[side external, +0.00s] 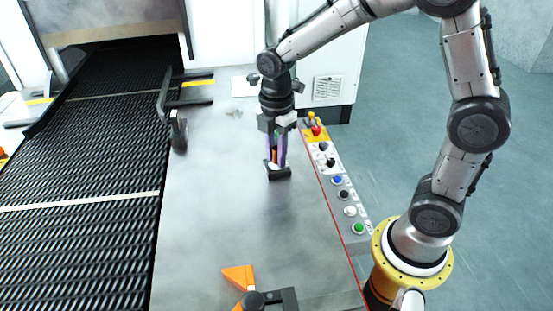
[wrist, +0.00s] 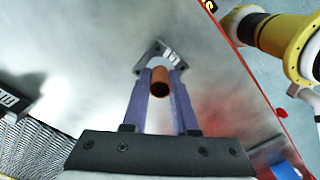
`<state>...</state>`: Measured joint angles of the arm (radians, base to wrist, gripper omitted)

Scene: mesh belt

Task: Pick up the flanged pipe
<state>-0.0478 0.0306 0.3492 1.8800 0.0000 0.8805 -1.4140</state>
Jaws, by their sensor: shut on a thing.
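The flanged pipe has a short copper-orange tube (wrist: 160,82) and a dark square flange plate (wrist: 153,53). In the side external view its flange (side external: 278,173) is at the bottom, with a bit of the orange tube (side external: 274,156) showing above it. My gripper (side external: 277,160) points down at the pipe, its purple fingers on either side of the tube. In the wrist view the fingers (wrist: 160,92) are shut on the tube, with its open end facing the camera. I cannot tell whether the flange touches the metal table.
The grey metal table (side external: 215,220) is largely clear around the pipe. A black mesh belt (side external: 85,160) runs along the left. A control strip with several coloured buttons (side external: 337,180) lies to the right. Orange pieces (side external: 238,278) and dark fittings (side external: 178,133) stand at the table's edges.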

